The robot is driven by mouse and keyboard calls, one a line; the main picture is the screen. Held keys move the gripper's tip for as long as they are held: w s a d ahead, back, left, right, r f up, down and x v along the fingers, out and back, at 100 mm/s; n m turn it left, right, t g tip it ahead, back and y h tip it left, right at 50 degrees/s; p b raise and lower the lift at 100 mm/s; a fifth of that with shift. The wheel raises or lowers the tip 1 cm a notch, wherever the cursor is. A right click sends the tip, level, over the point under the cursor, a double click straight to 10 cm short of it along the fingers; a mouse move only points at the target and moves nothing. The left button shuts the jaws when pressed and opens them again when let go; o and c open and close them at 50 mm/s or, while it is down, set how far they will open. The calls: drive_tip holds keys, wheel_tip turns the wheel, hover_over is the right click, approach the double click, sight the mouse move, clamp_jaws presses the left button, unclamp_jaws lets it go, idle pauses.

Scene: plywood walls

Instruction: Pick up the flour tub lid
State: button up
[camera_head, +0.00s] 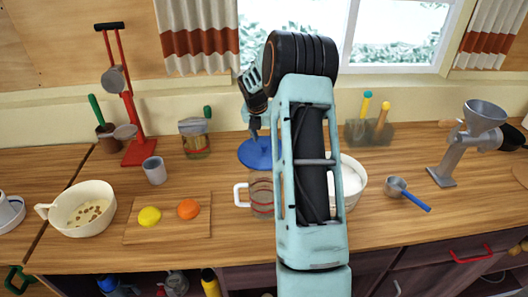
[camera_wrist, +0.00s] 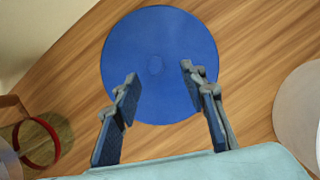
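The flour tub lid, a flat blue disc (camera_head: 254,156), lies on the wooden counter behind the glass measuring jug, partly hidden by my arm in the head view. In the wrist view the lid (camera_wrist: 158,40) shows almost whole, with a small round knob at its middle. My gripper (camera_wrist: 158,84) is open and empty. Its two fingers are apart, over the near part of the lid, one on each side of the knob in the picture. In the head view my gripper (camera_head: 254,128) points down just above the lid. Whether the fingers touch the lid, I cannot tell.
A glass jug (camera_head: 260,196) stands in front of the lid. A bowl of white powder (camera_head: 353,187) is right of my arm. A clip jar (camera_head: 195,140), grey cup (camera_head: 154,171) and red press (camera_head: 138,153) stand to the left. A cutting board (camera_head: 168,233) holds fruit.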

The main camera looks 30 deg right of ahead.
sight(264, 145)
drive_tip(key=x, duration=0.2)
drive_tip(key=p+x, duration=0.1)
drive_tip(key=x, duration=0.1)
drive_tip(key=shift+w+a, duration=0.25)
drive_tip(key=shift+w, duration=0.05)
drive_tip(key=shift+w+d+f, duration=0.15)
drive_tip(key=shift+d+f, duration=0.05)
drive_tip(key=shift+f, duration=0.3)
drive_tip(key=shift+c, duration=0.3)
clamp_jaws()
